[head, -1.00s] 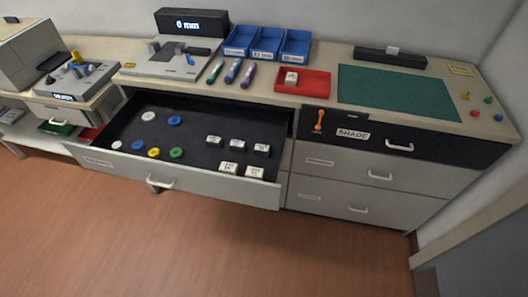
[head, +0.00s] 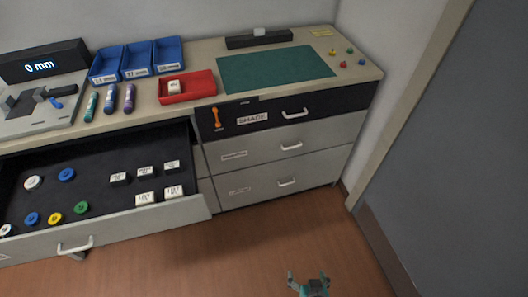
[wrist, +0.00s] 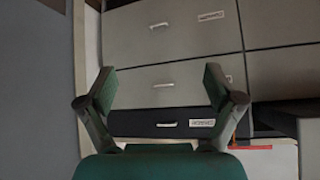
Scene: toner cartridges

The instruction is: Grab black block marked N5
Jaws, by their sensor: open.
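Several small blocks lie in the open drawer (head: 100,160) in the head view. Three are dark with white tops: a left one (head: 119,178), a middle one (head: 145,172) and a right one (head: 172,166). Their markings are too small to read, so I cannot tell which is N5. My gripper (head: 309,279) is at the bottom of the head view, over the floor, right of and apart from the drawer. In the wrist view my gripper (wrist: 160,82) is open and empty, with closed drawer fronts beyond it.
Two white blocks (head: 146,198) (head: 173,192) sit in front of the dark ones, with round coloured pieces (head: 55,218) to the left. A red tray (head: 187,91) and blue bins (head: 137,62) stand on the counter. A grey door (head: 440,150) is at right. The floor is clear.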

